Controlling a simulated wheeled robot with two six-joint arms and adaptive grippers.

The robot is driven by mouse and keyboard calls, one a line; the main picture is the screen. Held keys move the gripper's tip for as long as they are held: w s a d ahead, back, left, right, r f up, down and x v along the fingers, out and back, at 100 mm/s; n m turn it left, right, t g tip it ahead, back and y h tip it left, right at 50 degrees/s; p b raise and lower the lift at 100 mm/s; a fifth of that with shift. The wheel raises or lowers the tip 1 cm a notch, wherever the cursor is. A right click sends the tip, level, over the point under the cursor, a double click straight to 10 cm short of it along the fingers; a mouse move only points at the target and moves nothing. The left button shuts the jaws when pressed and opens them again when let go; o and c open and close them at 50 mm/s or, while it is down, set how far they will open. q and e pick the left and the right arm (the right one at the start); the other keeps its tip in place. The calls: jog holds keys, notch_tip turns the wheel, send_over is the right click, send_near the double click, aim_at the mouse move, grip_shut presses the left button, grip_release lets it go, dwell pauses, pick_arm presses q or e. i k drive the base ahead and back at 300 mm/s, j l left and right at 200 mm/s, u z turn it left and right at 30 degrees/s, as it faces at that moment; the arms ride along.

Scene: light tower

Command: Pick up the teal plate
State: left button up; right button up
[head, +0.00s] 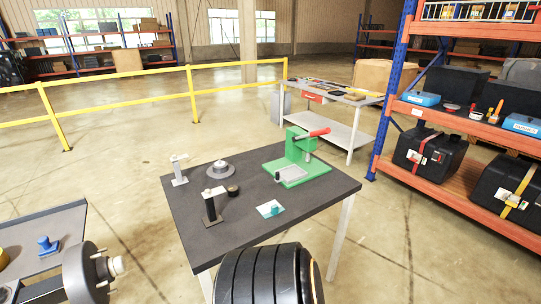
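The teal plate (264,209) lies flat near the front edge of a dark-topped table (240,225). Neither of my grippers can be made out in the head view.
On the table stand a green press (300,150) with a red handle, a grey flanged disc (220,170), a white stand (179,171), a black stand (210,208) and a small black cylinder (233,190). A loaded shelf (470,190) stands at right.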

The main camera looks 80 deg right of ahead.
aim_at(268, 211)
jog(key=z, duration=2.7)
